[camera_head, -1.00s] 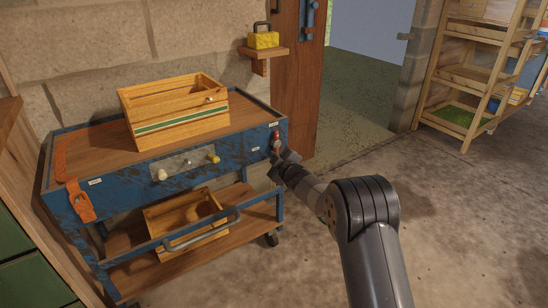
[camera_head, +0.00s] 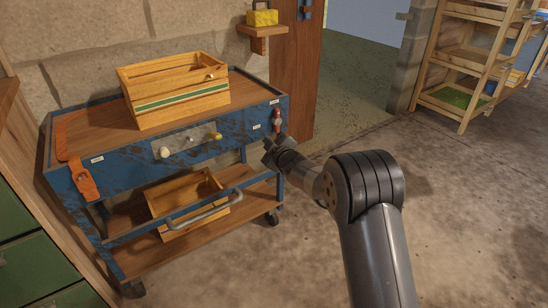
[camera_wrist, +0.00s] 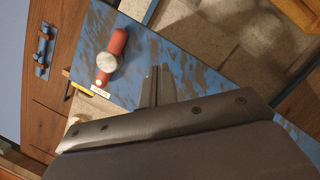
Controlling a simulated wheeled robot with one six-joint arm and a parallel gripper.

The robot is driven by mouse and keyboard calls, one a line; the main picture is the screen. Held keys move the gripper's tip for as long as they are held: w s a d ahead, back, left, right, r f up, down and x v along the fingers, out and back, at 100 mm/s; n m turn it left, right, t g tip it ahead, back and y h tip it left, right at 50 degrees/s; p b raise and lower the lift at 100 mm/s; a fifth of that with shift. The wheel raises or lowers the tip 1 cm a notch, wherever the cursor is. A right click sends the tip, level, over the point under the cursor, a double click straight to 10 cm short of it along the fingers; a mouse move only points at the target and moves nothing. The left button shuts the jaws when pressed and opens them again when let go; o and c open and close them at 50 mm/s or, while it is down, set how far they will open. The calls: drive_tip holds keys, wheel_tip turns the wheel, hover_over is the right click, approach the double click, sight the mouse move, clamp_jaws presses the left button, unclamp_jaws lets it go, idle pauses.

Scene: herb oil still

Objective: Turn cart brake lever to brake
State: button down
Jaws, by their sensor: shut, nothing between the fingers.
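The blue cart (camera_head: 130,172) stands against the wall. Its brake lever (camera_head: 277,120), a red handle on a pale round hub, is on the front panel's right end. The lever also shows in the wrist view (camera_wrist: 117,42), with its small pale tip beside a white label (camera_wrist: 100,92) too small to read. My gripper (camera_head: 267,147) is just below the lever in the head view, apart from it. In the wrist view its fingers (camera_wrist: 155,84) are shut and empty, beside the lever and in front of the blue panel.
A wooden crate (camera_head: 180,105) sits on the cart top, and another (camera_head: 172,190) on the lower shelf. A push handle (camera_head: 200,215) and an orange strap (camera_head: 84,180) are at the cart's front. A wooden rack (camera_head: 455,80) stands far right. The floor (camera_head: 470,230) at right is clear.

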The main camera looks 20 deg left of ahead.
drive_tip(key=f+p+v, duration=0.1)
drive_tip(key=v, duration=0.6)
drive_tip(key=shift+s, duration=0.45)
